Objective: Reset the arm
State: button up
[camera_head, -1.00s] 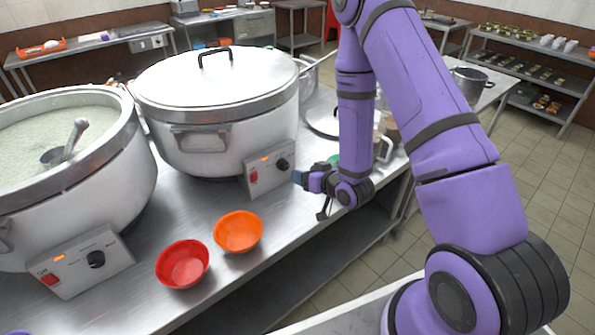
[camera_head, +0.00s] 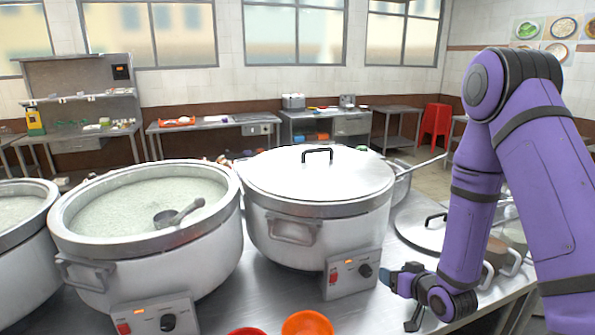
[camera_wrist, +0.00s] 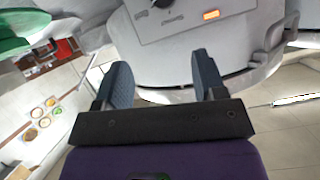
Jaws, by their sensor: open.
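My gripper (camera_head: 402,283) is at the end of my purple arm, beside the right side of the control box on the lidded stockpot. In the wrist view its two dark fingers (camera_wrist: 165,82) stand wide apart with nothing between them. The control panel (camera_wrist: 190,15) and pale side of a pot lie beyond the fingertips. In the head view my arm is bent, its elbow high at the right, its forearm hanging down to the counter.
A lidded stockpot (camera_head: 300,235) and an open congee pot (camera_head: 150,255) with a ladle (camera_head: 180,213) stand on the steel counter. A red bowl and an orange bowl (camera_head: 307,324) sit at the front edge. A loose lid (camera_head: 420,228) lies right of the lidded pot.

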jog(key=s+d+r+g+h, duration=0.2)
jog(key=s+r, duration=0.1)
jog(key=r, duration=0.7)
jog(key=s+d+r+g+h, duration=0.1)
jog(key=s+d+r+h, duration=0.1)
jog(key=r, duration=0.9)
jog(key=s+r+g, duration=0.1)
jog(key=s+r, duration=0.3)
jog(key=s, duration=0.4)
jog(key=s+a+r+m+g, duration=0.1)
jog(key=s+r, duration=0.3)
jog(key=s, duration=0.4)
jog(key=s+r+g, duration=0.2)
jog(key=s+r, duration=0.3)
jog(key=s, duration=0.3)
jog(key=shift+s+a, duration=0.2)
jog(key=shift+s, duration=0.05)
